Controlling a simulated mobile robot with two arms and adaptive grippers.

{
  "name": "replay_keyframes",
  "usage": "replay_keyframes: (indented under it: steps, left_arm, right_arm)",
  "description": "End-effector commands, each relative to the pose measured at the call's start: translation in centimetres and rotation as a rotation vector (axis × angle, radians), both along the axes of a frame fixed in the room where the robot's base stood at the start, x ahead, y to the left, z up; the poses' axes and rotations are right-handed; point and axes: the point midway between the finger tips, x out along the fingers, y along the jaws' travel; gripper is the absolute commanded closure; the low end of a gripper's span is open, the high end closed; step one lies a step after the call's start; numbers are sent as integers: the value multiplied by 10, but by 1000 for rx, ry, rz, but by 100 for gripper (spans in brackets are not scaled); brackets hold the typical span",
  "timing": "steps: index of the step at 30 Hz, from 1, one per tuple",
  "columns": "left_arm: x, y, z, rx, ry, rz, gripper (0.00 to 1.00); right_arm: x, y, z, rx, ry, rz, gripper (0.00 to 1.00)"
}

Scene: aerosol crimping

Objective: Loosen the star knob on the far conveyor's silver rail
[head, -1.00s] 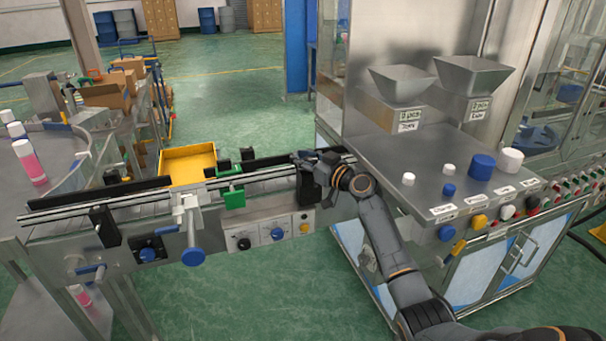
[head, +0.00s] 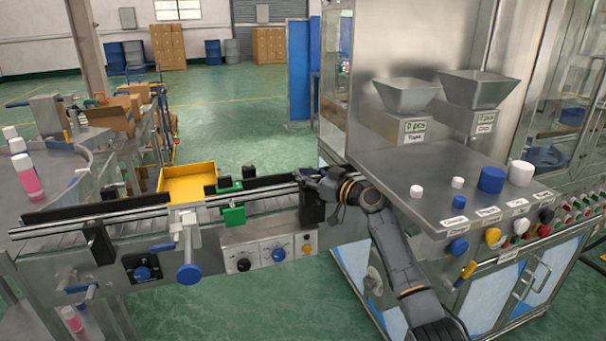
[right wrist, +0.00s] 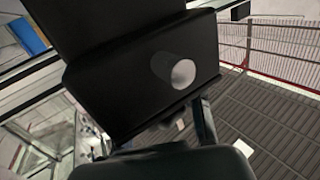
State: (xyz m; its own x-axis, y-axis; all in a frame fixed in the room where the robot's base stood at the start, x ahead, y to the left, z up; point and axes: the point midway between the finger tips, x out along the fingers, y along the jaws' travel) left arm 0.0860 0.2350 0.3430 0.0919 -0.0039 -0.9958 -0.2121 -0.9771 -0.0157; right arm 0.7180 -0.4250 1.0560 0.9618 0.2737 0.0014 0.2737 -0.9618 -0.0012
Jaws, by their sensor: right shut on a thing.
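The conveyor's silver rail (head: 150,212) runs across the left half of the head view. A black block (head: 312,206) sits at its right end. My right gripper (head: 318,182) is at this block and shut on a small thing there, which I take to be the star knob. The knob's shape is hidden by the gripper. In the right wrist view, a large black body (right wrist: 130,85) with a short grey cylinder (right wrist: 180,70) fills the middle, close to the camera. My left gripper is not in view.
A yellow tray (head: 188,180) lies behind the rail, with a green clamp (head: 233,213) beside it. A blue-ended handle (head: 189,272) and a control panel (head: 266,252) are on the front. A steel cabinet (head: 445,195) with caps stands right of my gripper.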

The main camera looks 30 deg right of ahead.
Motion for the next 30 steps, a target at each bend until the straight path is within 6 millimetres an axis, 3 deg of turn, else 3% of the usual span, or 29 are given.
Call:
replay_keyframes:
  steps: [20, 21, 24, 30]
  left_arm:
    - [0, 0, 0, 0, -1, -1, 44]
    - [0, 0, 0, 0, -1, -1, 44]
    - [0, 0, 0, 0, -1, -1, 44]
    - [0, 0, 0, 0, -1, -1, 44]
  right_arm:
    - [0, 0, 1, 2, -2, 0, 100]
    - [0, 0, 1, 2, -2, 0, 71]
    - [0, 0, 1, 2, -2, 0, 52]
    - [0, 0, 1, 1, -2, 0, 52]
